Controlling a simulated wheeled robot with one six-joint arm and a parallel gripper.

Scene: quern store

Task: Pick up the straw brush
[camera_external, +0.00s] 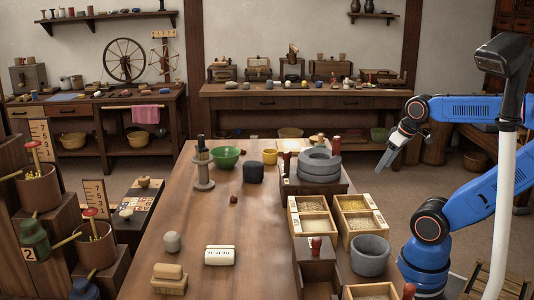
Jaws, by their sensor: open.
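No object clearly shows itself as the straw brush. A tan block with a rounded upper piece (169,277) lies at the near left of the long wooden table (190,215); it could be the brush, but I cannot tell. My gripper (384,162) is at the right, in the air near the table's right edge, pointing down and to the left. It is open, and I see nothing between its fingers. It is far from the tan block.
A white slotted block (220,255) and a grey round stone (172,242) are near the tan block. Stacked grey stone rings (320,164), grain boxes (358,215) and a grey bowl (370,255) crowd the table's right side. A green bowl (226,157) stands farther back. The table's middle is mostly clear.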

